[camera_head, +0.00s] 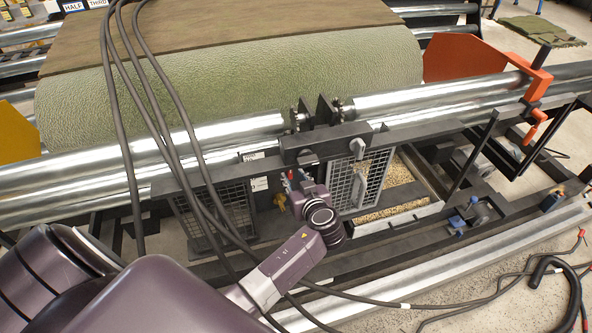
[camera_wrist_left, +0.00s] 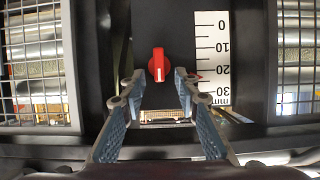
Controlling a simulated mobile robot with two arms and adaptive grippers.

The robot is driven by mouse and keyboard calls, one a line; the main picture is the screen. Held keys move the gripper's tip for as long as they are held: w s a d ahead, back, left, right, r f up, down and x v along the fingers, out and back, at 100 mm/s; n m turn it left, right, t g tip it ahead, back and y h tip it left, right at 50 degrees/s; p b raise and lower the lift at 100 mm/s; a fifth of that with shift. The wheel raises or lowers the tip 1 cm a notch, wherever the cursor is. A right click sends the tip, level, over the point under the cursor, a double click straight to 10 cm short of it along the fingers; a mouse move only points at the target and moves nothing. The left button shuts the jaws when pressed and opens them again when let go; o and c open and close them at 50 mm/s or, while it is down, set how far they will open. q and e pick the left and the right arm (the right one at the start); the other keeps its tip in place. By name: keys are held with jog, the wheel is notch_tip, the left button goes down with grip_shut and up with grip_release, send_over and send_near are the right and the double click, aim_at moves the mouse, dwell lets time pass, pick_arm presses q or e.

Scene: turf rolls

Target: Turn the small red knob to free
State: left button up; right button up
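The small red knob (camera_wrist_left: 158,65) sits on a dark upright panel in the left wrist view. It has a white mark at its lower end and its grip stands about upright. My left gripper (camera_wrist_left: 159,80) is open, with one fingertip on each side of the knob's lower part. I cannot tell whether the fingertips touch it. In the head view my left gripper (camera_head: 298,186) is at the dark frame below the roller, where small red spots show; the knob itself is not clear there. My right gripper is not in view.
A white millimetre scale (camera_wrist_left: 212,58) stands right of the knob. Wire mesh guards (camera_head: 360,180) flank the gripper. Black cables (camera_head: 150,95) hang across the arm's side. A big green turf roll (camera_head: 240,85) lies behind, and an orange bracket (camera_head: 462,58) stands at right.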

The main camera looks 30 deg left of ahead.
aim_at(290, 172)
pick_arm(q)
jog(key=shift+p+x, duration=0.4)
jog(key=shift+x, duration=1.85)
jog(key=shift+d, duration=0.1)
grip_shut()
